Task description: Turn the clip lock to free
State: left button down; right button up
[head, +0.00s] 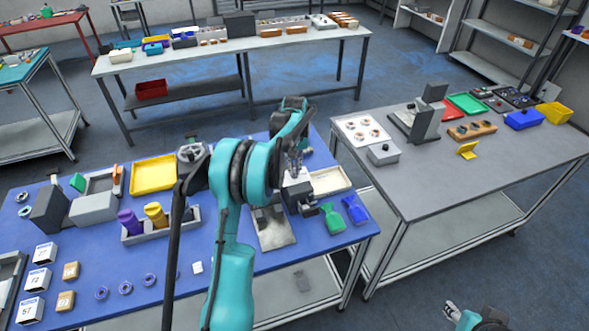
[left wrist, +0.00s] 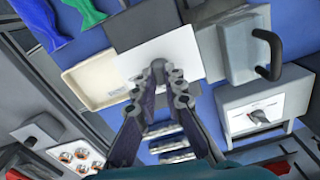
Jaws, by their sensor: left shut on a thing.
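My left gripper (head: 293,166) reaches down over a grey fixture (head: 300,205) near the right end of the blue table. In the left wrist view its fingertips (left wrist: 160,76) are drawn together over a white plate (left wrist: 178,50) between grey blocks. A white box with a small dial (left wrist: 260,116) stands to the right, apart from the fingers. I cannot tell which part is the clip lock. My right gripper (head: 453,310) is at the lower right edge of the head view, away from the tables; its jaws are unclear.
A black handle (left wrist: 268,52) rises from the grey block beside the plate. A cream tray (head: 331,181) lies behind the fixture. A green piece (head: 331,218) and a blue piece (head: 355,210) lie to its right. A grey table (head: 480,165) stands farther right, across a gap.

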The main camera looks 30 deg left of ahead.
aim_at(295, 170)
pick_arm(q)
jog(key=shift+n, duration=1)
jog(key=c, duration=1.6)
grip_release()
notch_tip(295, 170, up, 12)
